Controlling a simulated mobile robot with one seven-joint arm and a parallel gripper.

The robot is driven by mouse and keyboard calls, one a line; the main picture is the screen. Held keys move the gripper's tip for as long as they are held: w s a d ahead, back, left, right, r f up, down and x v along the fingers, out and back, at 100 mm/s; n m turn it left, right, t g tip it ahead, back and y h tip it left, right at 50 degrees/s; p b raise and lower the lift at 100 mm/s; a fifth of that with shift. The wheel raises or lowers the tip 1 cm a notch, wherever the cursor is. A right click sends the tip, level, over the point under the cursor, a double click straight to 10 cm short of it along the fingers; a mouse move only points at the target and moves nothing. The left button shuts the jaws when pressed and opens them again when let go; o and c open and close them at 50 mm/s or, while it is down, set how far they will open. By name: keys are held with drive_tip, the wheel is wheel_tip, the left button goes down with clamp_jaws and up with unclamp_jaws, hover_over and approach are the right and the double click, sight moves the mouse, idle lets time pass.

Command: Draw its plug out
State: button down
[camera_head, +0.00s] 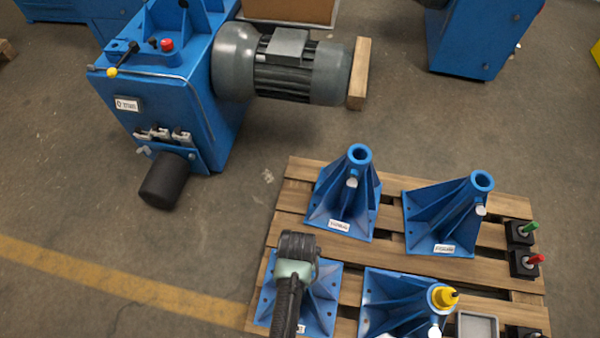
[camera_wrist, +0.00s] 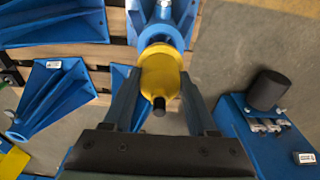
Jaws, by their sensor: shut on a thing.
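A yellow plug (camera_wrist: 160,78) with a dark tip is between the two fingers of my gripper (camera_wrist: 160,103), which is shut on it. The plug's wide rim lies at the round tube of a blue bracket (camera_wrist: 160,18); I cannot tell how deep it sits. In the head view my gripper (camera_head: 297,255) is over the front-left bracket (camera_head: 325,290) and hides its tube and the plug. A second yellow plug (camera_head: 444,297) is in the tube of the front-right bracket (camera_head: 390,300).
Two more blue brackets (camera_head: 335,205) (camera_head: 440,220) with open tubes stand at the back of the wooden pallet (camera_head: 395,262). Green and red handled pieces (camera_head: 527,230) (camera_head: 533,259) and a grey tray (camera_head: 478,328) are at its right. A blue machine (camera_head: 165,85) with a motor stands behind left.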

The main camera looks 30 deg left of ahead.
drive_tip(key=shift+r+p, duration=1.2)
drive_tip(key=shift+r, duration=0.2)
